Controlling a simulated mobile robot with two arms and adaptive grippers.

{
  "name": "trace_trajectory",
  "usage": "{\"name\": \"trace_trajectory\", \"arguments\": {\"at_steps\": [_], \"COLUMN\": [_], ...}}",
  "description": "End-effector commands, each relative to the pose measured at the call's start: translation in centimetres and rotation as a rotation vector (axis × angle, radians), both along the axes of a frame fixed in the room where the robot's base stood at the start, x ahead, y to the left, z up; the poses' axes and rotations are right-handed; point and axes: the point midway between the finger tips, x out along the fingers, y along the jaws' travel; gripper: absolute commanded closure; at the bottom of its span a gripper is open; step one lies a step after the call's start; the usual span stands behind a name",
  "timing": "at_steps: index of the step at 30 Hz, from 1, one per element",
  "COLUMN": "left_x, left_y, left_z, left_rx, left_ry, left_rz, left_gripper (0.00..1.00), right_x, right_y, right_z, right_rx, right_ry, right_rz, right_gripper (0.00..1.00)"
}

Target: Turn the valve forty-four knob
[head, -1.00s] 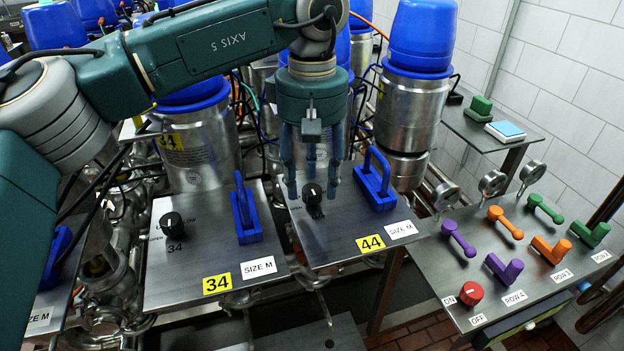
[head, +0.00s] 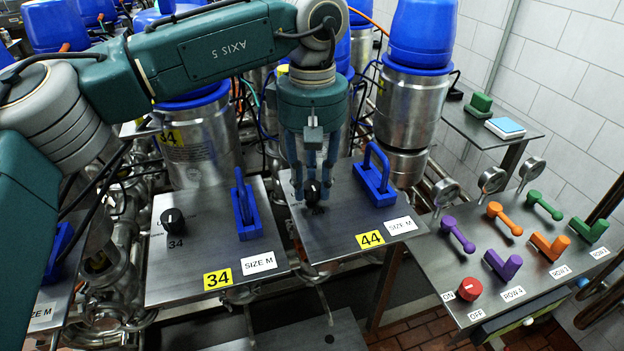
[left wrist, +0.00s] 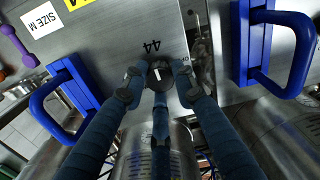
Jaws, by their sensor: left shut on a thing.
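The valve forty-four knob (head: 312,192) is a small black round knob with a white mark, on the metal plate (head: 345,240) with the yellow 44 label (head: 370,239). My left gripper (head: 313,190) points down over it, its blue fingers closed around the knob. In the left wrist view the knob (left wrist: 160,72) sits between the fingertips of the left gripper (left wrist: 158,80), its white mark slightly tilted. The fingers partly hide the knob's sides. My right gripper is not in view.
A blue handle (head: 376,178) stands right of the knob on the same plate. The neighbouring plate holds the 34 knob (head: 173,220) and another blue handle (head: 244,205). At right, a panel (head: 450,285) carries coloured levers and a red knob (head: 469,288). Steel canisters stand behind.

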Motion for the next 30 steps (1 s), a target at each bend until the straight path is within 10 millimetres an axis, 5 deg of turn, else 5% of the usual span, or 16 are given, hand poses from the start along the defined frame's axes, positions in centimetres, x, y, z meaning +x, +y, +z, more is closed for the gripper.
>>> {"name": "trace_trajectory", "arguments": {"at_steps": [30], "left_x": [0.1], "left_y": [-0.1], "left_z": [0.0], "left_rx": [-0.003], "left_ry": [0.000], "left_rz": [0.834], "left_gripper": [0.99], "right_x": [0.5], "right_y": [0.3], "right_z": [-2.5], "right_rx": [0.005], "right_ry": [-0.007], "right_rz": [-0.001], "right_gripper": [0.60]}}
